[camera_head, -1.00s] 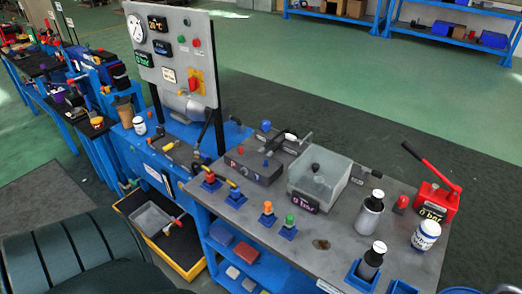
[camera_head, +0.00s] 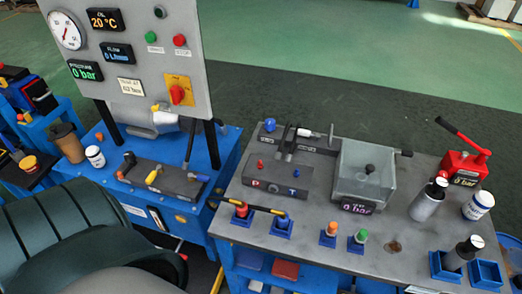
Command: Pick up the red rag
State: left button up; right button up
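A flat, brownish-red folded piece (camera_head: 286,269), which looks like the red rag, lies on the blue lower shelf under the grey worktop. Only part of it shows near the bottom edge of the head view, below the worktop's front edge. A blue flat piece (camera_head: 251,261) lies to its left on the same shelf. Neither of my grippers is in view.
The grey worktop (camera_head: 400,265) above the shelf carries a clear box (camera_head: 364,176), bottles, a red hand pump (camera_head: 464,163) and several knobs along its front edge. A gauge panel (camera_head: 135,60) stands on the blue bench to the left.

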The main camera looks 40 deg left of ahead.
aim_at(289, 270)
jog(key=k+j, duration=0.1)
jog(key=j, duration=0.4)
jog(key=k+j, duration=0.1)
jog(key=j, duration=0.45)
jog(key=k+j, duration=0.1)
jog(key=j, duration=0.4)
